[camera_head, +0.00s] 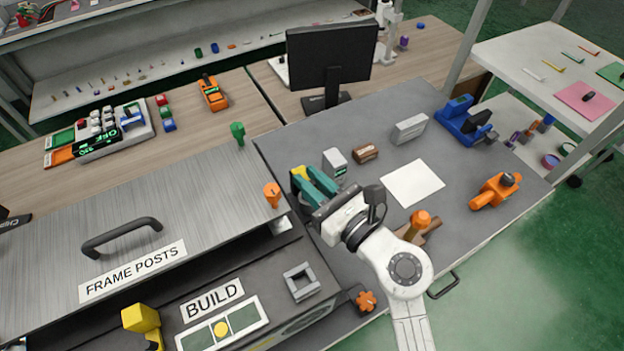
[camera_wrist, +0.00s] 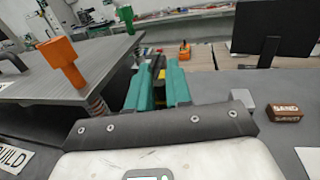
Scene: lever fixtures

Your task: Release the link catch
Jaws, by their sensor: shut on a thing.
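My gripper (camera_head: 310,182) has teal fingers and reaches to the right edge of the grey plate marked FRAME POSTS (camera_head: 200,190). The fingers are shut on a small yellow and dark piece (camera_head: 299,173). It also shows between the fingers in the wrist view (camera_wrist: 159,73). The fingers hide most of it, and I cannot tell for sure that it is the link catch. An orange post (camera_head: 272,194) stands at the plate's near right corner, and a green post (camera_head: 237,132) at its far corner. In the wrist view the orange post (camera_wrist: 62,58) is left of my fingers, above a spring.
A white box (camera_head: 334,161), a brown block (camera_head: 366,152) and a monitor (camera_head: 331,60) stand beyond my gripper. A yellow lever (camera_head: 141,319) and a grey square frame (camera_head: 301,282) are on the BUILD unit.

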